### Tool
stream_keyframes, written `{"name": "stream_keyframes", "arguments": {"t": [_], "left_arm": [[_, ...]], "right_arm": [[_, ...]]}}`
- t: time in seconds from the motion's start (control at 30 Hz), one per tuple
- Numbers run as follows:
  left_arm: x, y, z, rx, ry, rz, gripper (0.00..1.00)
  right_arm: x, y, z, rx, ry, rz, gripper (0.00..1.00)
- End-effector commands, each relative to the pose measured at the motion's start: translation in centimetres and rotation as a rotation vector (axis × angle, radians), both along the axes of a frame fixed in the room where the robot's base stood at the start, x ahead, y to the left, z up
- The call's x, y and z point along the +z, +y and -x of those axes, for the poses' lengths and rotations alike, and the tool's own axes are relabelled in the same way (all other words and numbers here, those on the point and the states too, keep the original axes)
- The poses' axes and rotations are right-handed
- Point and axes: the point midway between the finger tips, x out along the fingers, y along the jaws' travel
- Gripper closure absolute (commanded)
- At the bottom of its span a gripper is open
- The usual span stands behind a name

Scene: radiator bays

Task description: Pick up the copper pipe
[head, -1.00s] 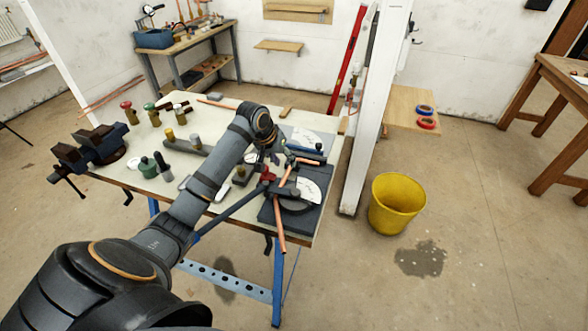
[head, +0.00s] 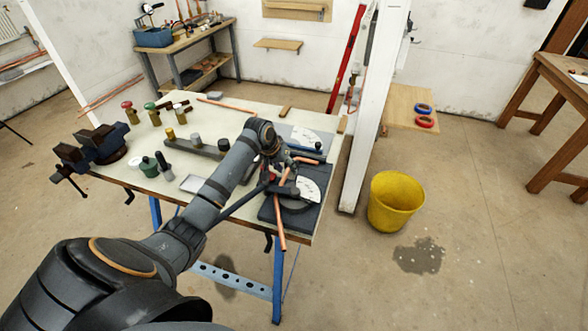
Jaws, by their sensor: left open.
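The copper pipe (head: 281,228) lies across a dark pipe bender (head: 312,204) at the right front corner of the workbench. Its near end sticks out past the bench's front edge. My left gripper (head: 284,172) is open, above or beside the pipe's upper part at the bender. Its fingers overlap the bender and pipe in the picture, so I cannot tell whether they touch. My left arm covers part of the bench. My right gripper is not in view.
A blue vise (head: 92,148) sits at the bench's left end. Several fittings and valves, with a green jar (head: 149,166), stand on the bench (head: 235,105). A white post (head: 368,120) and a yellow bucket (head: 396,202) are to the right.

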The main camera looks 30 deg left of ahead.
Motion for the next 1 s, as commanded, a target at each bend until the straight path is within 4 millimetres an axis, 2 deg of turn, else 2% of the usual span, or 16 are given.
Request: {"name": "stream_keyframes", "arguments": {"t": [0.63, 0.93, 1.0], "left_arm": [[-0.39, -0.01, 0.02, 0.0, 0.0, 0.0, 0.6], [-0.38, -0.02, 0.01, 0.0, 0.0, 0.0, 0.99], [-0.38, -0.02, 0.01, 0.0, 0.0, 0.0, 1.0]], "right_arm": [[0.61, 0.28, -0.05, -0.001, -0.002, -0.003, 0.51], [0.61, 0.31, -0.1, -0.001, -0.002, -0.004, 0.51], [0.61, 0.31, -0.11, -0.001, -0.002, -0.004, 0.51]]}}
